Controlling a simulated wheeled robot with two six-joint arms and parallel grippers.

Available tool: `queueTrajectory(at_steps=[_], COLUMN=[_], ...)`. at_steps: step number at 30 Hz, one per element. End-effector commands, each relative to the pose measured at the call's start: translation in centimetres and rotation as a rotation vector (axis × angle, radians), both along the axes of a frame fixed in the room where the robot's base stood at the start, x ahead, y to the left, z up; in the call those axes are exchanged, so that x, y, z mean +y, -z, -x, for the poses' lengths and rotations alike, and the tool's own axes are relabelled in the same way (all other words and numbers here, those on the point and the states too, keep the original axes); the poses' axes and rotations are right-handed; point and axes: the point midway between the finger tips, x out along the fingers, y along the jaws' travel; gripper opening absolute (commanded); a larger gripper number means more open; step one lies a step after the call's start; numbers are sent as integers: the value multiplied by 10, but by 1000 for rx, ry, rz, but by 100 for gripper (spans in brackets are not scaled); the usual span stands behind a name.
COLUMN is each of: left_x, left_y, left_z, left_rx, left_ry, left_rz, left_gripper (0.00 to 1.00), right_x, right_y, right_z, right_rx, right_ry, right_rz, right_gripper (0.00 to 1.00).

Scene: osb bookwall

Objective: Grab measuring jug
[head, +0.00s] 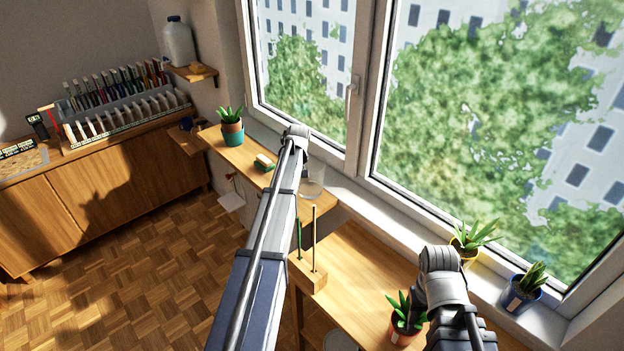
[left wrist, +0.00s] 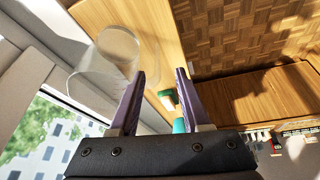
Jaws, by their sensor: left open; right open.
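The measuring jug (head: 313,186) is a clear, see-through vessel on the wooden shelf by the window in the head view, just right of my left arm. It also shows in the left wrist view as a clear cylinder (left wrist: 108,62), left of my left gripper (left wrist: 160,75) and partly behind its left finger. My left gripper's purple fingers are apart with nothing held between them. In the head view my left arm hides its fingers. My right gripper (head: 441,322) is open at lower right, beside a small potted plant (head: 402,325); its fingers show only partly.
A green-and-white sponge-like item (head: 264,162) and a potted plant (head: 232,130) share the shelf (head: 248,150). A wooden block with upright sticks (head: 312,278) stands on the lower wooden surface (head: 350,262). More potted plants line the window sill (head: 380,205) at right.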

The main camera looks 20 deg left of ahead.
Motion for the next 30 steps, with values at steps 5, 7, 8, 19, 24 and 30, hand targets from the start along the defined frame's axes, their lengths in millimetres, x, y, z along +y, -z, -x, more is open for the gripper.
queueTrajectory(at_steps=[5, 7, 8, 19, 24, 30], left_x=[3, 5, 6, 19, 20, 24], left_y=[11, 19, 23, 64, 63, 75], left_z=[-3, -5, -6, -19, -19, -25], left_rx=[0, 0, 0, 0, 0, 0], left_ry=[0, 0, 0, 0, 0, 0], left_rz=[0, 0, 0, 0, 0, 0], left_gripper=[47, 47, 47, 47, 47, 47], right_x=[0, 0, 0, 0, 0, 0], right_y=[11, 19, 23, 64, 63, 75], right_z=[0, 0, 0, 0, 0, 0], right_rx=[0, 0, 0, 0, 0, 0], right_ry=[0, 0, 0, 2, 2, 2], right_rz=[0, 0, 0, 0, 0, 0], right_gripper=[50, 50, 50, 50, 50, 50])
